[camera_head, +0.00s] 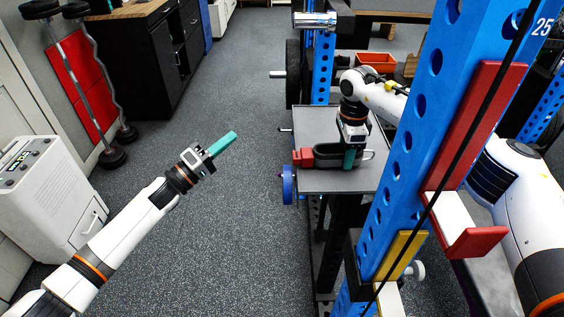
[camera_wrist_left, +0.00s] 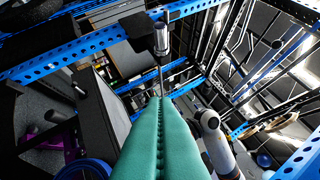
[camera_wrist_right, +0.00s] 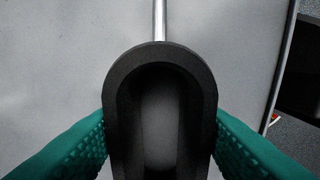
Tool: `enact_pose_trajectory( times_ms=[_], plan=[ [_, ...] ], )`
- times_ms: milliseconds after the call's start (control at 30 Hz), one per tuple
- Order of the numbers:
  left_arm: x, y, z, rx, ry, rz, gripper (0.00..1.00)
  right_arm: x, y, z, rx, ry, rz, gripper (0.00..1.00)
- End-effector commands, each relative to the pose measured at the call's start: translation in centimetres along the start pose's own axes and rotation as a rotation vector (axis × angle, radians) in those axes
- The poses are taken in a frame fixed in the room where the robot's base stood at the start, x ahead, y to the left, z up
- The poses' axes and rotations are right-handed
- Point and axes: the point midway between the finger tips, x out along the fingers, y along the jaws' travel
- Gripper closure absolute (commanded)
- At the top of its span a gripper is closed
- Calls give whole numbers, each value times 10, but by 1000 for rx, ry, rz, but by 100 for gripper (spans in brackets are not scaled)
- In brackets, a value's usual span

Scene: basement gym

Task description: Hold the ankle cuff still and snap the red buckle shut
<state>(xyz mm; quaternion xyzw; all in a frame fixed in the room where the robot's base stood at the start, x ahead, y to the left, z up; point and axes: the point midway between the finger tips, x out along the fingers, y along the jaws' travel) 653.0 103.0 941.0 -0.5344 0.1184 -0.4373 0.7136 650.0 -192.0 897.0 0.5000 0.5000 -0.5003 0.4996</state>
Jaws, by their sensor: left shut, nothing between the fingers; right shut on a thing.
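The ankle cuff (camera_head: 326,160) is a dark band lying on a grey tabletop, with a metal loop at its right end. The red buckle (camera_head: 303,158) is at the cuff's left end; I cannot tell whether it is open or shut. My right gripper (camera_head: 349,158) points down, shut on the cuff. In the right wrist view the black curved cuff (camera_wrist_right: 160,58) sits between its teal fingers, with a metal rod beyond. My left gripper (camera_head: 226,144) is shut and empty, out left of the table above the floor. The left wrist view shows its teal fingers (camera_wrist_left: 160,110) pressed together.
The grey tabletop (camera_head: 330,183) stands inside a blue rack (camera_head: 395,170), whose near upright partly hides my right arm. A blue disc (camera_head: 287,185) is at the table's left edge. An orange bin (camera_head: 376,61) is behind. Open floor (camera_head: 225,230) lies left of the table.

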Motion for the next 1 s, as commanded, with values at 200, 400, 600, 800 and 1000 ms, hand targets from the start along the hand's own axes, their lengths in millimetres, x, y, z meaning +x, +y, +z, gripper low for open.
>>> enact_pose_trajectory(
  times_ms=[200, 400, 600, 800, 1000],
  plan=[
    [-30, 0, -45, -231, -67, 164, 100, 0, 0, 0, 0, 0, 0, 79],
    [-50, 1, -83, -373, -59, 288, 100, 0, 0, 0, 0, 0, 0, 79],
    [-56, 1, -95, -414, -52, 326, 100, 0, 0, 0, 0, 0, 1, 79],
    [-55, 2, -95, -413, -52, 326, 100, 0, 0, 0, 0, 0, 1, 79],
    [-48, 4, -94, -414, -53, 323, 100, 0, 0, 0, 0, 0, 1, 79]
  ],
)
